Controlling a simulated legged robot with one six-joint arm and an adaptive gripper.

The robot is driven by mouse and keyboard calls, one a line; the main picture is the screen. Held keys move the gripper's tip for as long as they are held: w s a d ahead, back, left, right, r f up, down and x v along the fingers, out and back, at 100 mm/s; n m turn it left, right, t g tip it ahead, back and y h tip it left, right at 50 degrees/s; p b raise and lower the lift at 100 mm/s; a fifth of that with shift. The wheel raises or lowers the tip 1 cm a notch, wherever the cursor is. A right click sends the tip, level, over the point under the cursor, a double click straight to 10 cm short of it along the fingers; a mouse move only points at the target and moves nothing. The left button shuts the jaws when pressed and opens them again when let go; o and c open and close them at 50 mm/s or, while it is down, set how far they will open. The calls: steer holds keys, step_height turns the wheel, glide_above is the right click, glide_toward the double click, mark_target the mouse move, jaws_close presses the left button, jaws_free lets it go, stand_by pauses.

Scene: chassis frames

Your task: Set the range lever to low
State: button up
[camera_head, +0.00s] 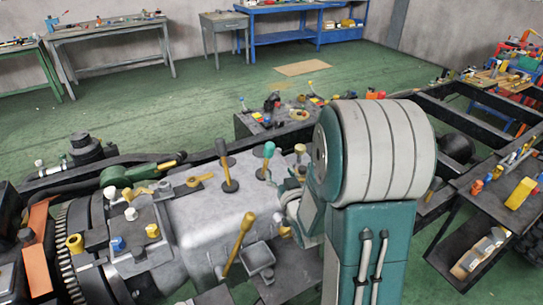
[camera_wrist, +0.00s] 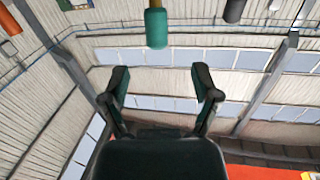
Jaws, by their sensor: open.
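Several levers stand on the grey gearbox housing (camera_head: 205,225) in the head view. One has a teal knob (camera_head: 269,149) on a yellow stem. To its left is a yellow lever with a dark base (camera_head: 224,160), and nearer is a long yellow lever (camera_head: 240,238). No readable label tells which is the range lever. My gripper (camera_wrist: 160,82) is open and empty in the wrist view. A teal grip on a yellow stem (camera_wrist: 156,28) shows beyond the fingertips, centred between them and apart from them. In the head view my arm partly hides the gripper.
Chassis rails (camera_head: 480,120) run to the right. A side tray (camera_head: 475,205) with loose parts lies at the right, and a small parts stand (camera_head: 250,125) is behind the levers. Workbenches (camera_head: 110,40) line the back wall. Green floor between is mostly free.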

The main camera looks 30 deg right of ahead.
mark_target(270, 154)
steer(key=w, duration=0.2)
steer(key=w+d, duration=0.1)
steer(key=w, duration=0.1)
steer(key=w+d, duration=0.1)
steer(key=w, duration=0.1)
steer(key=shift+w+f, duration=0.1)
steer(key=shift+w, duration=0.05)
steer(key=w, duration=0.4)
steer(key=shift+a, duration=0.15)
steer(key=shift+w+d, duration=0.1)
steer(key=shift+d, duration=0.3)
steer(key=c, duration=0.7)
jaws_close()
steer(key=shift+a, duration=0.2)
